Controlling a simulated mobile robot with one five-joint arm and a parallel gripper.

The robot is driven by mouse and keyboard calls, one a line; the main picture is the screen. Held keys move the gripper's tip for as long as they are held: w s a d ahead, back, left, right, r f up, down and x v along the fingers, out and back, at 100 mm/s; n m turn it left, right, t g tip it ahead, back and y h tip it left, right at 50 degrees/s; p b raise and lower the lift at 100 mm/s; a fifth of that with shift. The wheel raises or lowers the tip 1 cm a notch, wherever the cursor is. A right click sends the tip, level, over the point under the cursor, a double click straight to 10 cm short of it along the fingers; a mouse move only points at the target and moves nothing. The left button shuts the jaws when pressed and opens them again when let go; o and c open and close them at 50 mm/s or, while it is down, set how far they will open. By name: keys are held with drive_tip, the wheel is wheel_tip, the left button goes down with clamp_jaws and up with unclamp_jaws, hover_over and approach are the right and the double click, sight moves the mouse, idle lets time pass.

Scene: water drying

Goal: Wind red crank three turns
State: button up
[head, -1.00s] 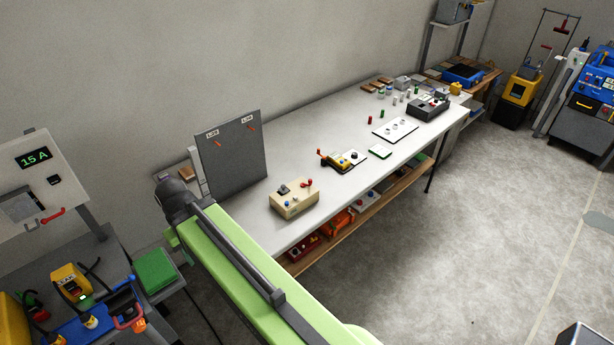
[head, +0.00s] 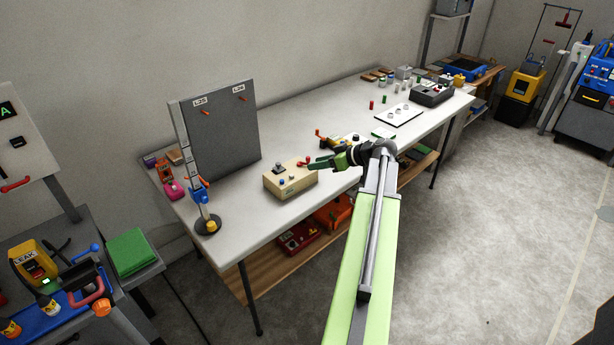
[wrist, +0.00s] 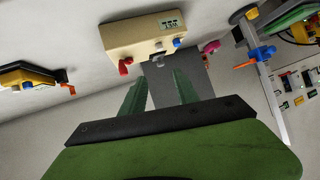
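A beige box (head: 290,182) stands on the white bench, with a small red crank (head: 306,160) at its right end.
A yellow-and-black device (head: 338,142) sits just behind my gripper. A grey panel (head: 222,128) and a stand with a blue clamp (head: 200,195) are left of the box. Bare bench top lies between the box and the stand.

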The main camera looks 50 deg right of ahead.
drive_tip(key=t+h, duration=0.2)
approach(309, 158)
drive_tip(key=b+x, duration=0.7)
drive_tip(key=x, duration=0.4)
drive_tip(key=shift+d, duration=0.2)
drive_tip(key=shift+c, duration=0.4)
clamp_jaws()
drive_tip(key=shift+s+a, duration=0.2)
drive_tip(key=shift+a, duration=0.25)
drive_tip(key=shift+w+d, duration=0.1)
drive_tip(key=shift+d, duration=0.15)
drive_tip(key=shift+m, duration=0.3)
